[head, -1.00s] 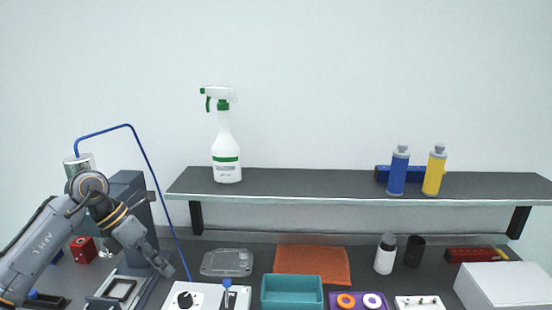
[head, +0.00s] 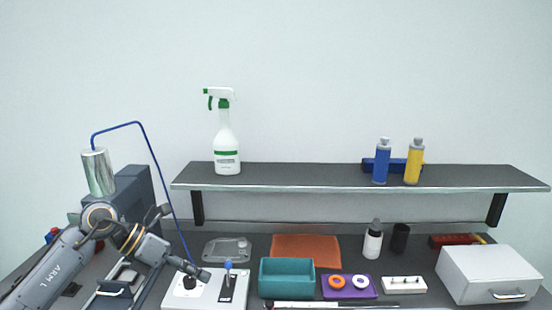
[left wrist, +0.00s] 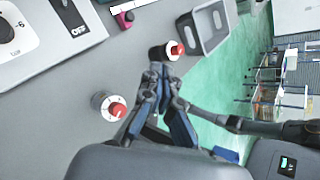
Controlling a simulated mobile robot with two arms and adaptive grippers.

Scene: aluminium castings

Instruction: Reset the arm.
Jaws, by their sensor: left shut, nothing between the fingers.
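My left arm (head: 75,255) comes in from the lower left of the head view, bent at the elbow. Its gripper (head: 204,276) is shut and empty, in front of or above the white control panel (head: 232,290) with a black knob. In the left wrist view the fingers of the left gripper (left wrist: 160,72) are together with nothing between them. Two white pieces with red tops, one left of the fingers (left wrist: 112,107) and one near their tips (left wrist: 172,50), show beyond the gripper. My right gripper is not seen.
A teal bin (head: 287,280), an orange mat (head: 306,249), a purple tray (head: 346,292) and a white drawer box (head: 487,272) stand on the bench. A shelf (head: 350,177) above holds a spray bottle (head: 226,150). A grey bin (left wrist: 213,25) shows in the left wrist view.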

